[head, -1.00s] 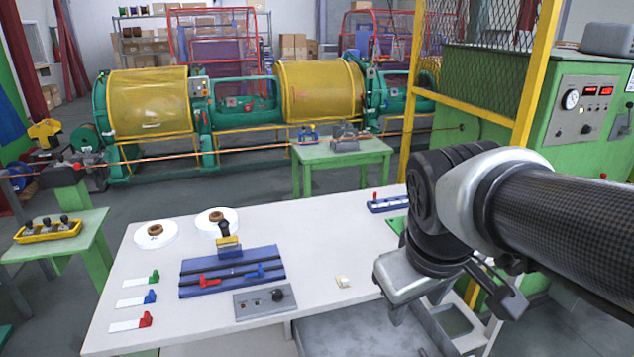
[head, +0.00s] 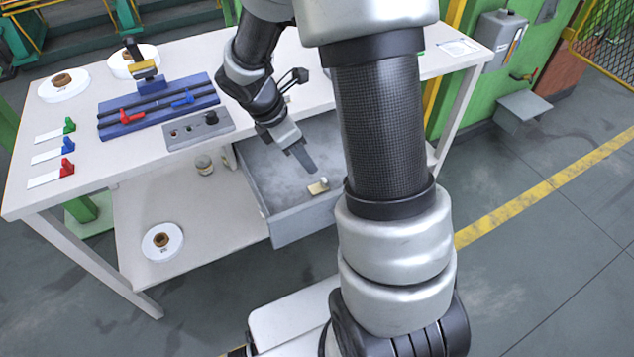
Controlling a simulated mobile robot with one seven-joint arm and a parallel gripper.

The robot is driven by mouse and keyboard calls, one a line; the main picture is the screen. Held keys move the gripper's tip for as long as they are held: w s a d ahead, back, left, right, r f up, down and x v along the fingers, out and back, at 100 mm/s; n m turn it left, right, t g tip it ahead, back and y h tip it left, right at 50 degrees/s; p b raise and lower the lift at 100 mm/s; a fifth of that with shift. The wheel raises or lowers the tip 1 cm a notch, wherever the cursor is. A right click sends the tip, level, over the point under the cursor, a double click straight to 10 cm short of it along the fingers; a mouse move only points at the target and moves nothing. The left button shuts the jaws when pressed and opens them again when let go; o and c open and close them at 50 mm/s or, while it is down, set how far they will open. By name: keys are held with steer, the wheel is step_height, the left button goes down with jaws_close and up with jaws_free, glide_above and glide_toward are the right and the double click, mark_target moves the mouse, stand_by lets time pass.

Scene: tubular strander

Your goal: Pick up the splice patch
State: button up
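A small cream-and-tan piece (head: 318,186), which looks like the splice patch, lies on the floor of the open grey drawer (head: 302,227) near its front. It is too small to identify surely. My gripper (head: 304,158) points down over the drawer, just behind and slightly left of the piece in the picture, and appears apart from it. Its fingers overlap in this view, so their opening cannot be told. Nothing is visibly held. The tabletop spot right of the grey control box is partly covered by my arm.
The white workbench (head: 75,205) carries a blue fixture (head: 160,108), a grey control box (head: 198,130), white spools (head: 64,87) and coloured clips (head: 68,166). A spool (head: 162,242) and a small jar (head: 204,165) stand on the lower shelf. The drawer's raised walls surround the piece.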

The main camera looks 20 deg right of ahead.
steer(key=b, duration=0.2)
glide_toward(324, 180)
steer(key=x, duration=0.2)
steer(key=shift+a+f, duration=0.15)
steer(key=shift+f, duration=0.35)
steer(key=b+x, duration=0.1)
steer(key=x, duration=0.4)
steer(key=shift+w+d+f+b, duration=0.1)
steer(key=shift+d+f+b, duration=0.05)
steer(key=shift+d+b, duration=0.3)
jaws_close()
